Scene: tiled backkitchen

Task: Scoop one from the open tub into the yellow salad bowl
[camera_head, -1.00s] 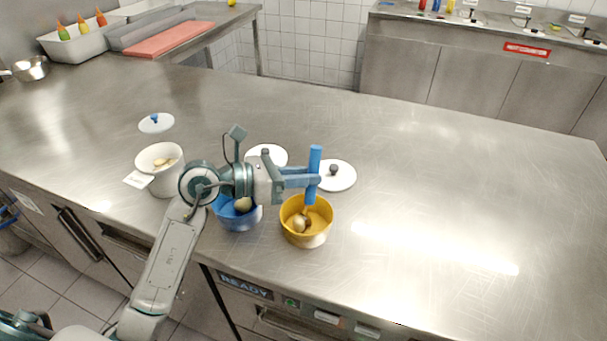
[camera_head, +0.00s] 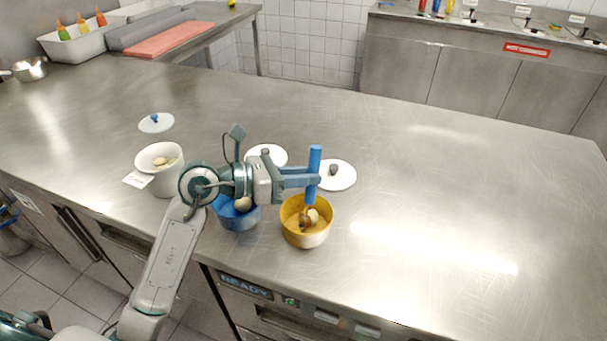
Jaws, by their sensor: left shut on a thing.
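My left gripper (camera_head: 312,181) is shut on the blue handle of a scoop (camera_head: 315,160), held upright over the yellow salad bowl (camera_head: 308,238). The scoop's lower end is down inside the bowl. A pale round item (camera_head: 313,215) lies in the bowl beside the scoop's end. The white open tub (camera_head: 165,184), with pale pieces in it and a label at its front, stands to the left. A blue bowl (camera_head: 238,220) with a pale round item (camera_head: 243,204) in it stands between them, partly hidden by my left arm. My right gripper is out of view.
A white lid with a blue knob (camera_head: 156,123) lies behind the tub. A white lid with a dark knob (camera_head: 338,176) lies behind the yellow bowl, and another white lid (camera_head: 268,153) is partly hidden by my arm. The steel counter (camera_head: 450,200) is clear on the right.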

